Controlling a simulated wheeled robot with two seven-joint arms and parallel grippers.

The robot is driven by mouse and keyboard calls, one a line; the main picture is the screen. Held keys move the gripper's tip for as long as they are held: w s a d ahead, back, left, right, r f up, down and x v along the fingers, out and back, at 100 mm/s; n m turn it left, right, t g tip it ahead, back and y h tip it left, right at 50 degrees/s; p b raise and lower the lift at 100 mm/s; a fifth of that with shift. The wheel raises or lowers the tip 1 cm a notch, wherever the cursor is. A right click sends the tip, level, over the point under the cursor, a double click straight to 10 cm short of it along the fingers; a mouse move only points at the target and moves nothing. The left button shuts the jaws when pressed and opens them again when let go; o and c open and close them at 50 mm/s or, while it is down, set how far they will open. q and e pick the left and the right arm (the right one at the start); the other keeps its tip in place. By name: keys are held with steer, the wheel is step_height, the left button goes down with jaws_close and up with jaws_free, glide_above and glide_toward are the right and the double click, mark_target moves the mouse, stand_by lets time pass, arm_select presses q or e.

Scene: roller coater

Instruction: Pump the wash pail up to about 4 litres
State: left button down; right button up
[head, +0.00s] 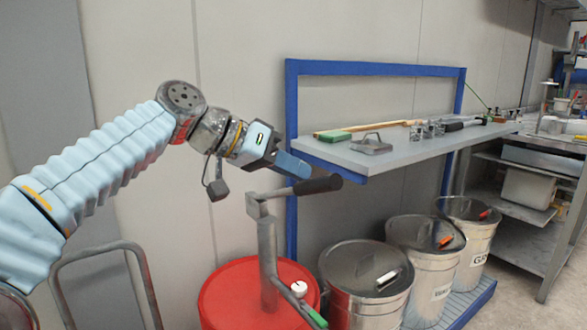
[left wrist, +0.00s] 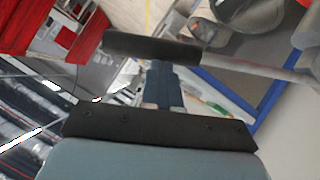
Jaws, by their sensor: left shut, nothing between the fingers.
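A red drum (head: 225,297) stands at the bottom centre of the head view. A grey hand pump (head: 268,255) rises from its top. The pump's lever points right and ends in a black grip (head: 322,185). A spout with a green end (head: 316,318) slopes down to the right, beside a small white round part (head: 299,287). My left gripper (head: 298,168) is shut and empty, close above the black grip; I cannot tell if they touch. In the left wrist view the grip (left wrist: 150,47) lies just beyond the fingertips (left wrist: 161,66). I cannot make out the wash pail. My right gripper is not in view.
Several lidded metal bins (head: 345,307) stand on a blue-edged platform at right. A grey shelf (head: 400,153) on a blue frame (head: 291,110) juts out right of my gripper, carrying tools. A metal tube frame (head: 110,247) stands at lower left. A steel bench is at far right.

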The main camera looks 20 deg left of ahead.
arm_select(q)
steer(key=s+d+f+m+t+y+b, duration=0.1)
steer(key=d+f+b, duration=0.1)
steer(key=f+b, duration=0.5)
steer(key=s+d+f+m+t+y+b, duration=0.1)
steer(key=s+f+m+y+b, duration=0.1)
steer(key=f+b, duration=0.6)
steer(key=shift+d+f, duration=0.35)
steer(key=shift+f, duration=0.2)
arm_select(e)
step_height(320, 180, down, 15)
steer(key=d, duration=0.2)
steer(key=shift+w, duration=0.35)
arm_select(q)
steer(key=shift+f, duration=0.1)
steer(key=s+a+r+p, duration=0.4)
steer(key=s+r, duration=0.4)
steer(key=r, duration=0.2)
steer(key=shift+a+r+p, duration=0.3)
steer(key=shift+a+r, duration=0.05)
steer(key=shift+a, duration=0.15)
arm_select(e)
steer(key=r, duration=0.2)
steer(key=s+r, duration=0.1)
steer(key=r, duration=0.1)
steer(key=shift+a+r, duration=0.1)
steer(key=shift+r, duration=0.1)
